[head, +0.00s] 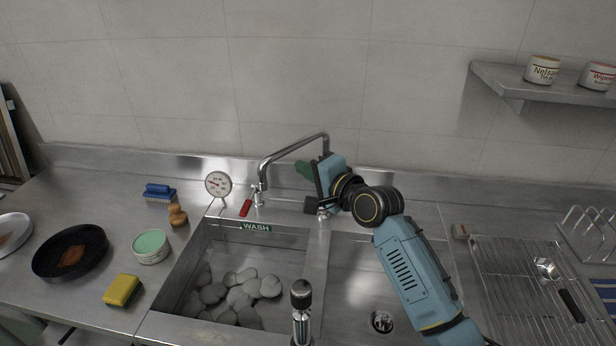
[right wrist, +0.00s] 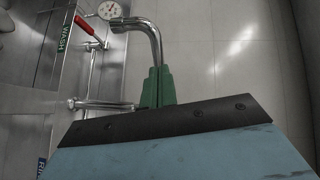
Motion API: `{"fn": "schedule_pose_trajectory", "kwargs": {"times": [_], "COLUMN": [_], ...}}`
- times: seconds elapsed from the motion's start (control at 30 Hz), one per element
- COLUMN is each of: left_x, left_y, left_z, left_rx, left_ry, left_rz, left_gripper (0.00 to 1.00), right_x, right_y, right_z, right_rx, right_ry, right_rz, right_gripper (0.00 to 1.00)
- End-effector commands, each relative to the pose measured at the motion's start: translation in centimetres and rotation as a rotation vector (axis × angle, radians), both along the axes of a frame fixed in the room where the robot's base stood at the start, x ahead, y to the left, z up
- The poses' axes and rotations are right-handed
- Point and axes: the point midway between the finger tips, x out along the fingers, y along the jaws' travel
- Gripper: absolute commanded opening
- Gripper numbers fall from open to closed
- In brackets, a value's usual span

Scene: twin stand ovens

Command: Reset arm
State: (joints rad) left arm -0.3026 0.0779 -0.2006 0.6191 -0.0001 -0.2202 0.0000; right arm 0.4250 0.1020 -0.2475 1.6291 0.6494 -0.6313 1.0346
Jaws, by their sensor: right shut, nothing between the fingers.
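My right arm (head: 412,270) reaches up from the lower right over the right sink basin. My right gripper (head: 303,170) has green fingers and points left beside the bent metal tap (head: 290,149). In the right wrist view the green fingers (right wrist: 157,86) are together and empty, close to the tap spout (right wrist: 148,30); whether they touch it cannot be told. My left gripper is not in view.
A dial gauge (head: 218,184) and red tap lever (head: 246,207) are near. A black-topped metal cylinder (head: 302,295) stands in front. A wire rack (head: 505,285) lies right; a pan (head: 70,251) sits left.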

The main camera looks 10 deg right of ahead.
Motion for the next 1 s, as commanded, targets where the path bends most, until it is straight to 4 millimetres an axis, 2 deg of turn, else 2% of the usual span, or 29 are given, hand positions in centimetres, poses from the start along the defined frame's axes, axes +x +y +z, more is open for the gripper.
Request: {"fn": "schedule_pose_trajectory", "kwargs": {"times": [0.03, 0.2, 0.37, 0.47, 0.53, 0.67, 0.7, 0.8, 0.9, 1.0], "left_x": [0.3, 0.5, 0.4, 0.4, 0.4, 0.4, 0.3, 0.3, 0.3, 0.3], "left_y": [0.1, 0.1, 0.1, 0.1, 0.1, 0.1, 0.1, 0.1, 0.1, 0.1], "left_z": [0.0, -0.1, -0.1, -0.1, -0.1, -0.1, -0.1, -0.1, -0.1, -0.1], "left_rx": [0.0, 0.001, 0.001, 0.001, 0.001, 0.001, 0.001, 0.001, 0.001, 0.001], "left_ry": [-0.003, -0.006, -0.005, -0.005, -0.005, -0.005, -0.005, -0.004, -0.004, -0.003], "left_rz": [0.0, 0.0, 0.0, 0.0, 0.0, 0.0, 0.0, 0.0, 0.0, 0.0], "left_gripper": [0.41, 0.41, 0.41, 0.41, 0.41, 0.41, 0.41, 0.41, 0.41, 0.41], "right_x": [-0.9, -2.9, -3.9, -5.1, -6.8, -12.3, -14.5, -20.1, -24.9, -28.7], "right_y": [0.2, 0.4, 0.5, 0.3, -0.1, -1.7, -2.5, -4.5, -6.4, -7.8], "right_z": [0.1, 0.3, 0.4, -0.9, -3.1, -8.9, -10.7, -14.5, -16.7, -18.1], "right_rx": [0.002, 0.002, -0.003, -0.056, -0.147, -0.429, -0.531, -0.768, -0.95, -1.078], "right_ry": [0.0, 0.0, 0.003, 0.016, 0.036, 0.101, 0.128, 0.195, 0.257, 0.307], "right_rz": [0.001, 0.0, -0.001, 0.005, 0.015, 0.072, 0.101, 0.19, 0.28, 0.364], "right_gripper": [0.0, 0.0, 0.0, 0.0, 0.0, 0.0, 0.0, 0.0, 0.0, 0.0]}}
